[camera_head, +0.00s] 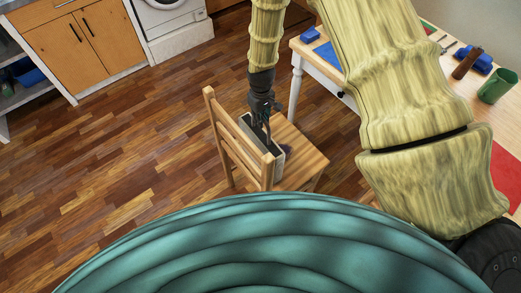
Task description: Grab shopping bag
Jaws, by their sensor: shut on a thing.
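The shopping bag (252,132) is a narrow, light grey, box-like thing with a dark inside. It is at the wooden chair (304,151), behind the slats of the backrest, which hide part of it. My gripper (264,124) points down over the bag and is shut on its upper part. The dark fingers are small here, and I cannot tell exactly which part of the bag they hold. I cannot tell whether the bag's bottom touches the seat.
A small dark purple item (287,149) shows beside the bag. A table (307,65) stands at the right, with a brown bottle-like thing (467,63), a green cup (497,86) and blue items. Cabinets (88,42) and a white appliance (170,20) stand at the back. The floor (120,150) at left is clear.

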